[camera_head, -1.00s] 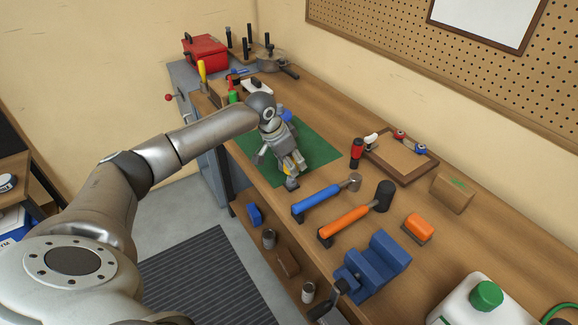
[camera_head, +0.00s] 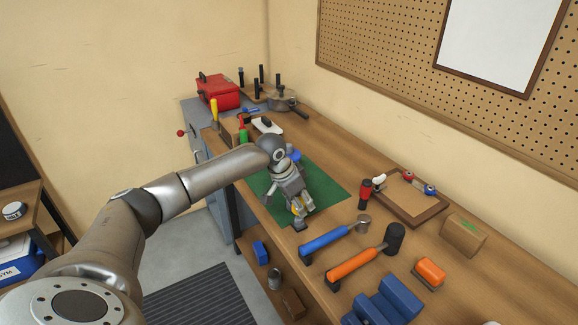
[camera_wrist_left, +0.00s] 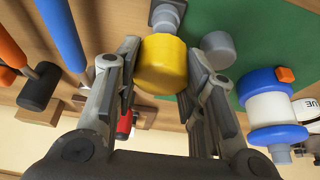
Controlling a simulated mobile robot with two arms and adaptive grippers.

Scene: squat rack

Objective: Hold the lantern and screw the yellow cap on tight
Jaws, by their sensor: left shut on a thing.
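My left gripper (camera_head: 298,208) is over the front edge of the green mat (camera_head: 328,190), pointing down. In the left wrist view its fingers (camera_wrist_left: 160,85) are shut on the yellow cap (camera_wrist_left: 161,64), which also shows as a small yellow patch in the head view (camera_head: 296,206). A blue and white lantern-like thing (camera_wrist_left: 270,108) is apart from the fingers at the right of the wrist view. In the head view only a bit of its blue (camera_head: 294,155) shows behind my gripper. My right gripper is out of view.
A grey square-based piece (camera_wrist_left: 168,14) is close to the cap. A blue-handled hammer (camera_head: 330,238), an orange-handled mallet (camera_head: 357,263) and a blue vise (camera_head: 385,302) lie along the bench. A red toolbox (camera_head: 218,93) is at the far end.

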